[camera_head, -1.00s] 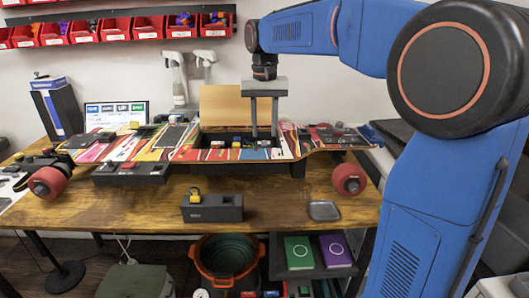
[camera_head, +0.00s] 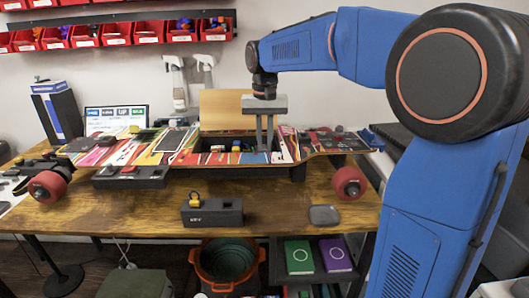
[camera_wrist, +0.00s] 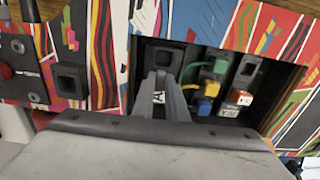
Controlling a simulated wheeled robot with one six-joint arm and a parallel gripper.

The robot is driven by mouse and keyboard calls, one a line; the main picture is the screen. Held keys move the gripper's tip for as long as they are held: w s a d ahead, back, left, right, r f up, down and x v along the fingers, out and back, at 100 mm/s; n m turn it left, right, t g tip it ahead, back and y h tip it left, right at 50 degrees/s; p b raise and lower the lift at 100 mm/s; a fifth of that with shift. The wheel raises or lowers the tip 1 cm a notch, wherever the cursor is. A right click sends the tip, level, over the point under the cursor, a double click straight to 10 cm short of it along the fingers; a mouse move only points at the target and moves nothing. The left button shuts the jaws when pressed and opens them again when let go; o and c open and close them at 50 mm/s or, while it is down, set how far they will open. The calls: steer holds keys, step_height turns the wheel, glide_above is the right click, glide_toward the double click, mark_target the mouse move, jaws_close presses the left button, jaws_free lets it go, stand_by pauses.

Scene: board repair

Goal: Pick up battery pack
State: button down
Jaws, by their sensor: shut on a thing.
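The decorated longboard (camera_head: 120,150) rests upside up on the wooden table, with an open compartment (camera_head: 240,172) in its deck. My gripper (camera_head: 264,148) reaches down into the right part of this compartment. In the wrist view its fingers (camera_wrist: 163,80) are close together, shut on a dark block with a white label (camera_wrist: 158,97), seemingly the battery pack. The fingers hide most of it. Beside it in the compartment are green, yellow, blue and orange connectors (camera_wrist: 207,89).
A black box with a yellow connector (camera_head: 212,213) stands on the table in front of the board. A small grey dish (camera_head: 324,214) lies to its right. A tan panel (camera_head: 227,107) stands behind the compartment. An orange-rimmed bucket (camera_head: 228,262) is below the table.

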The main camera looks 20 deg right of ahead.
mark_target(264, 146)
steer(key=shift+r, duration=0.15)
step_height(264, 146, up, 10)
stand_by(0.4)
